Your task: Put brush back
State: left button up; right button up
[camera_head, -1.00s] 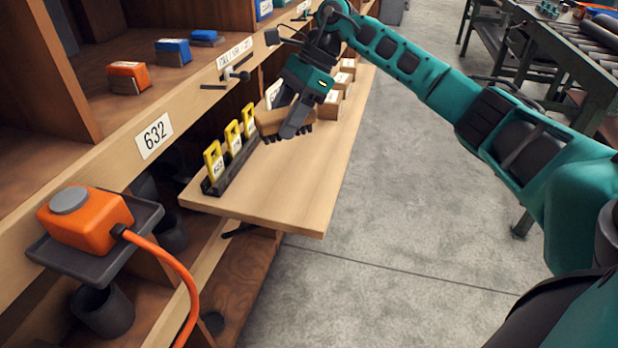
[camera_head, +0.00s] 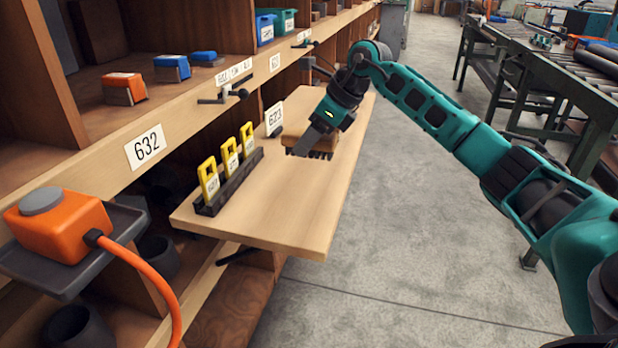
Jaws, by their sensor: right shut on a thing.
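The brush (camera_head: 297,136) has a tan wooden block and dark bristles pointing down. My right gripper (camera_head: 311,142) is shut on it, with the dark finger across its near side. The brush is over the pull-out wooden board (camera_head: 275,208), near its middle; I cannot tell if the bristles touch the board. A white card marked 623 (camera_head: 274,117) stands just left of the brush. My left gripper is not in view.
A black rack (camera_head: 230,182) with yellow numbered tags stands on the board's left side. An orange box (camera_head: 62,226) with an orange hose sits on a dark shelf at lower left. Shelves (camera_head: 135,115) line the left. The near part of the board is clear.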

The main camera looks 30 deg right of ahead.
aim_at(337, 139)
notch_tip(337, 139, down, 8)
jog(key=shift+f+b, duration=0.15)
jog(key=shift+b, duration=0.45)
jog(key=o, duration=1.3)
jog(key=shift+c, duration=0.2)
jog(key=shift+r, duration=0.2)
jog(key=p+v, duration=0.1)
jog(key=v, duration=1)
jog(key=shift+s+d+r, duration=0.25)
